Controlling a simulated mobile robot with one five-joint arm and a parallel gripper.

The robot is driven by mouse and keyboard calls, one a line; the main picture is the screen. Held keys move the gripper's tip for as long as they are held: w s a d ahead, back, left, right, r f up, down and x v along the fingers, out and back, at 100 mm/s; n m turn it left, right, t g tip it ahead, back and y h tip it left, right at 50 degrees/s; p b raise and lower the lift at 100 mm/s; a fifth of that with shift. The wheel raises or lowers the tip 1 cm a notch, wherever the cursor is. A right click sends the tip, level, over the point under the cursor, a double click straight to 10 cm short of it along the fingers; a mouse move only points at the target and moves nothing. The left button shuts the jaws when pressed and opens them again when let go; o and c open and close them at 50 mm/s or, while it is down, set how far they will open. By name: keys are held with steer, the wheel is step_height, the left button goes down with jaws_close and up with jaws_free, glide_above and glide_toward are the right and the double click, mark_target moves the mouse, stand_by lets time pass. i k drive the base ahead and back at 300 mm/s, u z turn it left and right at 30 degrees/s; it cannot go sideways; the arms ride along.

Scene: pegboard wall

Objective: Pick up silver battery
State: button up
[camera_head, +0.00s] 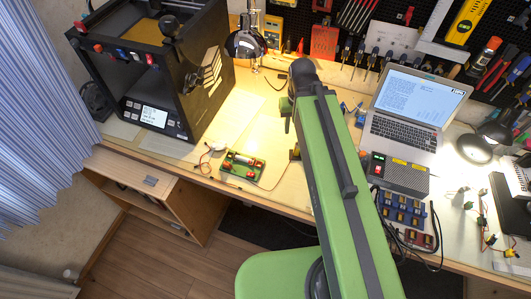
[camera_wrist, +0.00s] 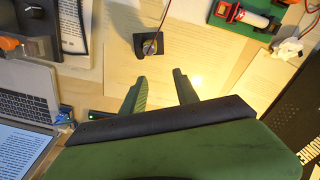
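A green battery holder (camera_head: 229,170) lies on the desk near its front edge, with a small pale, silvery cylinder that looks like the battery (camera_head: 242,159) in it and red parts at its ends. In the wrist view the holder (camera_wrist: 284,28) is cut by the top right edge, and the pale cylinder with a red end (camera_wrist: 256,18) shows in it. My gripper (camera_wrist: 160,80) is open, with two green fingers apart and nothing between them. The holder lies outside the fingers. In the head view my green arm hides part of the gripper.
A black 3D printer (camera_head: 205,75) stands left of the holder. A laptop (camera_head: 408,112) is on the right, with a dark box (camera_head: 400,178) in front. A desk lamp (camera_head: 246,43) stands behind. A small black stand (camera_wrist: 148,44) is ahead of the fingers.

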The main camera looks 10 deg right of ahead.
mark_target(247, 160)
steer(key=z, duration=0.5)
steer(key=k, duration=1.1)
steer(key=z, duration=4.2)
steer(key=k, duration=1)
steer(key=z, duration=5.8)
